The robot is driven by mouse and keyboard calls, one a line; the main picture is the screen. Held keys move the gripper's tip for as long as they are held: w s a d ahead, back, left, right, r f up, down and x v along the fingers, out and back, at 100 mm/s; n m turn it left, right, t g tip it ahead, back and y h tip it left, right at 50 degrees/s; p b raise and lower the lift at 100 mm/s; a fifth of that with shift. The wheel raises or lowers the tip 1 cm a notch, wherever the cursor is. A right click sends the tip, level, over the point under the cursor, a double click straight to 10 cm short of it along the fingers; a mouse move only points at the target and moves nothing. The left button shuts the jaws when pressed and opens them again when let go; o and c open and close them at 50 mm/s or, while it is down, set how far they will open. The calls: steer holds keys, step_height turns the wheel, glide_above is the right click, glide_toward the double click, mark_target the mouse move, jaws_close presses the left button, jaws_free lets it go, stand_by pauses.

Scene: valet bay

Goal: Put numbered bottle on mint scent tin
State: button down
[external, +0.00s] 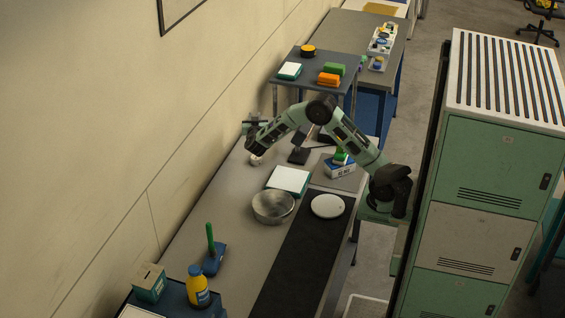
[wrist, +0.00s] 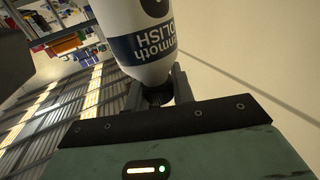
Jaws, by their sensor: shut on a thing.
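My gripper (wrist: 157,92) is shut on a white bottle (wrist: 143,68) with a blue label band reading "POLISH"; its dark narrow end is between the fingers. A dark mark on the bottle is cut off by the picture's top edge, so I cannot read it as a number. In the external view my gripper (external: 254,128) is over the far part of the bench by the wall, and a small pale thing shows just below it. I cannot make out a mint scent tin in either view.
On the bench (external: 228,235) are a metal bowl (external: 273,207), a white round disc (external: 328,206) on a dark mat, and a white-teal block (external: 289,180). A yellow bottle (external: 197,287) and a green box (external: 150,283) stand in front. Lockers (external: 490,190) rise at right.

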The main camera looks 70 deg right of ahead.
step_height(320, 180, down, 9)
steer(key=shift+r+p, duration=0.1)
steer(key=shift+p, duration=0.5)
steer(key=c, duration=1.2)
jaws_free()
steer(key=b+v, duration=0.3)
steer(key=v, duration=0.9)
